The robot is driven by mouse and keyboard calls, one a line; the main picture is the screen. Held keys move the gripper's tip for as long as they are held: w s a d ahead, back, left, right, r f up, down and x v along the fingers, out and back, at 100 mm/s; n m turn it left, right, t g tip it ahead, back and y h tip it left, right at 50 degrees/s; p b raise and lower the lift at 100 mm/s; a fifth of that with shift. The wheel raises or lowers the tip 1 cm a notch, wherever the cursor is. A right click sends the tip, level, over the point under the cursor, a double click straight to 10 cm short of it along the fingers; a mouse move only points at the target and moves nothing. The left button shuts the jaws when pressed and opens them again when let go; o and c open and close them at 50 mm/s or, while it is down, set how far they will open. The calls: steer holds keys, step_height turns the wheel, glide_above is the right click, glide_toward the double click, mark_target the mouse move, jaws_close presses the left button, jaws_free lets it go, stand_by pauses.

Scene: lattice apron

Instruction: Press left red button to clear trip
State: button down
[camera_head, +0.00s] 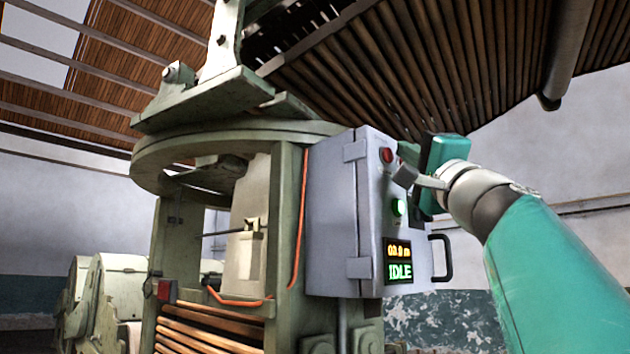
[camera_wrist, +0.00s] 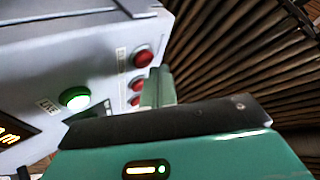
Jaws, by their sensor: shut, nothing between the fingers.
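A grey control box (camera_head: 335,215) hangs on the green machine. Its face has a red button (camera_head: 386,156) at the upper left; the same button seems to be the top one in the wrist view (camera_wrist: 144,58), separate from two other red buttons (camera_wrist: 138,85) (camera_wrist: 135,100). My gripper (camera_head: 405,174) is shut and empty, in front of the face just right of and below the left red button. Contact with any button cannot be told.
A green lit button (camera_head: 399,207) sits lower on the face, labelled "LIVE" in the wrist view. A display (camera_head: 399,262) below reads "IDLE". A black handle (camera_head: 446,258) projects at the right. Slatted brown pieces (camera_head: 450,60) slope overhead behind.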

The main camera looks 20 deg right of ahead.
steer(key=shift+s+d, duration=0.1)
steer(key=shift+s, duration=0.1)
steer(key=shift+s+d, duration=0.3)
steer(key=shift+s, duration=0.45)
steer(key=shift+s+d, duration=0.25)
steer(key=shift+s, duration=0.5)
steer(key=shift+s+d, duration=0.3)
steer(key=shift+s, duration=0.45)
